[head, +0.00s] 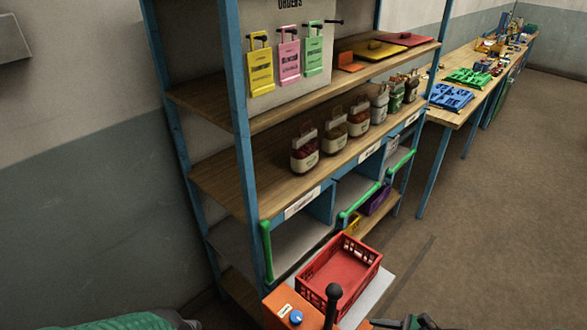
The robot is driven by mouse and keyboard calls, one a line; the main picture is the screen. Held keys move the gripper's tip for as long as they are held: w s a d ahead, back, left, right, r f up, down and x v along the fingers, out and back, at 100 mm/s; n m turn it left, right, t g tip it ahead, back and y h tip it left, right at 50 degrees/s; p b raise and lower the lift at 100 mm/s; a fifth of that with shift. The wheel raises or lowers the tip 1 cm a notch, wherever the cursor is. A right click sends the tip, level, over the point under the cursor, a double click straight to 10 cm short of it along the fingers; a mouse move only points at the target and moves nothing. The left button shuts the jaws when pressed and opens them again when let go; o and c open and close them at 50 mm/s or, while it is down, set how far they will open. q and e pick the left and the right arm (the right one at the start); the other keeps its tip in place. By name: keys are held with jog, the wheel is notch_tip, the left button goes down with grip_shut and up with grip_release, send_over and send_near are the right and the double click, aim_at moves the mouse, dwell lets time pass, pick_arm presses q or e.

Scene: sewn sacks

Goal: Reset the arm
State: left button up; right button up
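A dark part with green on it (408,322) pokes in at the bottom edge, right of centre. It looks like part of my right gripper, mostly cut off by the frame, and I cannot tell whether it is open or shut. A ribbed green and grey shape shows at the bottom left edge. It looks like part of my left arm, and no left fingertips show. Neither arm is seen touching anything.
An orange box (283,308) with a blue knob and a black ball-topped lever (333,292) stands before a red crate (371,275). A blue-framed shelf (241,120) holds several jars and hanging tags. A long wooden table (462,112) stands at right; the floor there is clear.

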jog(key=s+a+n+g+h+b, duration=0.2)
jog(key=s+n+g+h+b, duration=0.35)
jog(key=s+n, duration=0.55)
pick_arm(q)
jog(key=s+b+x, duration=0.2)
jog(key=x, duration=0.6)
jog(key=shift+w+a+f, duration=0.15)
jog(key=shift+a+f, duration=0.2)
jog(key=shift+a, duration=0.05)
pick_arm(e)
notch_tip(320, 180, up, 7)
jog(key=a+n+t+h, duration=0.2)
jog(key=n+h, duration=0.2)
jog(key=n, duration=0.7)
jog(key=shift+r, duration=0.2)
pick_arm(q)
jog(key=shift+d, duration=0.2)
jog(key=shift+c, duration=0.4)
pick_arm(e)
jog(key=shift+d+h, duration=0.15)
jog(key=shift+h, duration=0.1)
